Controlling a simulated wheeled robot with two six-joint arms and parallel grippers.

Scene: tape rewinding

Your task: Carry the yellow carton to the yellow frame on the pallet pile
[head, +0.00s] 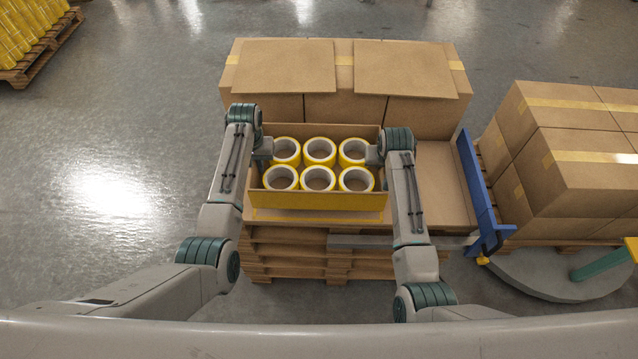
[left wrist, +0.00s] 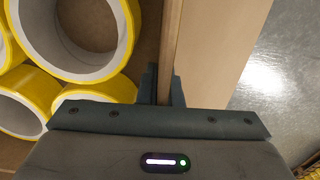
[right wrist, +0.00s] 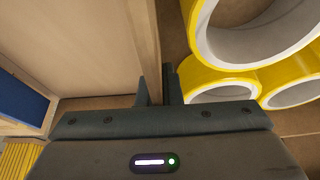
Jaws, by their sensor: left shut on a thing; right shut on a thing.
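An open carton with a yellow front (head: 318,201) holds several yellow tape rolls (head: 319,151) and sits level over the cardboard top of the pallet pile (head: 310,240). A yellow frame line (head: 318,220) shows on that top just in front of the carton; the rest of the frame is hidden under it. I cannot tell whether the carton touches the surface. My left gripper (head: 263,150) is shut on the carton's left wall, seen between its fingers in the left wrist view (left wrist: 163,88). My right gripper (head: 375,154) is shut on the right wall, also in the right wrist view (right wrist: 159,90).
Large closed cartons (head: 345,105) stand right behind on the same pile. A blue upright panel (head: 476,185) and more stacked boxes (head: 575,160) stand at the right. A pallet with yellow goods (head: 30,45) is at the far left. The floor at left is clear.

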